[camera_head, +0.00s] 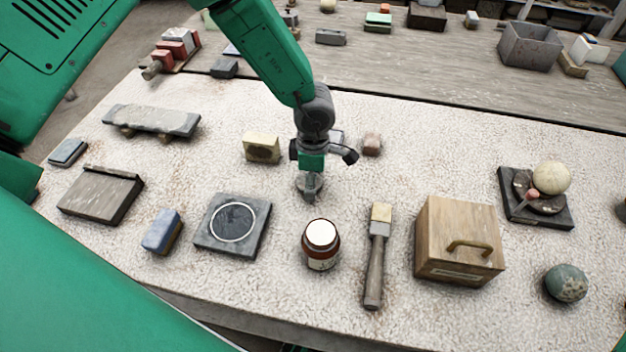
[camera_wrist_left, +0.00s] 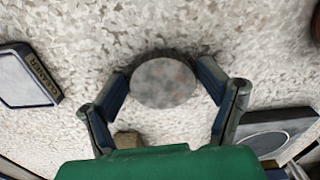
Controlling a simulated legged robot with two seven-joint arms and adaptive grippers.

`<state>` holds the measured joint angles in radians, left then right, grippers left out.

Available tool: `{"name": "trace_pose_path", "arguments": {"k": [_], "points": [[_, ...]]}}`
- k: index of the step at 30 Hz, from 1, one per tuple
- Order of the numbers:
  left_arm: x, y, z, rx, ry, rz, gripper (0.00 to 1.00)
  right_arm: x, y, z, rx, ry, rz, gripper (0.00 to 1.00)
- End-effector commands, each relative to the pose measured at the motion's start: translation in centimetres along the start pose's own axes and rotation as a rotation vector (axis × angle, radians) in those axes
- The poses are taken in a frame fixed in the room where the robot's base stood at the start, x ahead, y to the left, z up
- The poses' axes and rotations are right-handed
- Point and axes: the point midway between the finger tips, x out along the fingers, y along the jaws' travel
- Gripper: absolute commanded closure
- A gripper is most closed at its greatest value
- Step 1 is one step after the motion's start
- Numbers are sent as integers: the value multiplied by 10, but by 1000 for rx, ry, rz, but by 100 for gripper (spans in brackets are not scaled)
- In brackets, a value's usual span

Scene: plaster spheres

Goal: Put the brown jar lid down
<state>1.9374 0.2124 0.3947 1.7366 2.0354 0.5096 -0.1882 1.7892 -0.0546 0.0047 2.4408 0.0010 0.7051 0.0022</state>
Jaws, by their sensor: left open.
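My left gripper (camera_head: 310,186) reaches down to the pale, rough tabletop, behind the brown jar (camera_head: 320,246). In the left wrist view the gripper (camera_wrist_left: 165,95) is open, with a finger on each side of a round, mottled grey-brown disc, which I take for the jar lid (camera_wrist_left: 163,83). The disc lies flat between the fingers; I cannot tell whether they touch it. In the head view the gripper hides most of that spot. The jar stands upright with a pale round top and a light label. My right gripper is not in view.
Left of the jar lie a dark slab with a ring (camera_head: 233,223) and a blue block (camera_head: 162,231). Right of it are a brush (camera_head: 377,255) and a wooden box (camera_head: 458,240).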

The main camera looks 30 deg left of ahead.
Motion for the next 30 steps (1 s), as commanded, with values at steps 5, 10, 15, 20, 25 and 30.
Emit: {"name": "trace_pose_path", "arguments": {"k": [5,10,15,20,25,30], "points": [[-35,1,1,0,-5,5,29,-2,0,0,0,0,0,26],[-74,1,1,0,-7,5,29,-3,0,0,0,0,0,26],[-106,1,1,-1,-5,4,29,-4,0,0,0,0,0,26],[-122,0,1,1,-4,3,29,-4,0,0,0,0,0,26],[-127,0,1,1,-2,2,29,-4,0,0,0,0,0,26],[-127,0,1,1,-3,2,29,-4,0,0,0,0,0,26]]}}
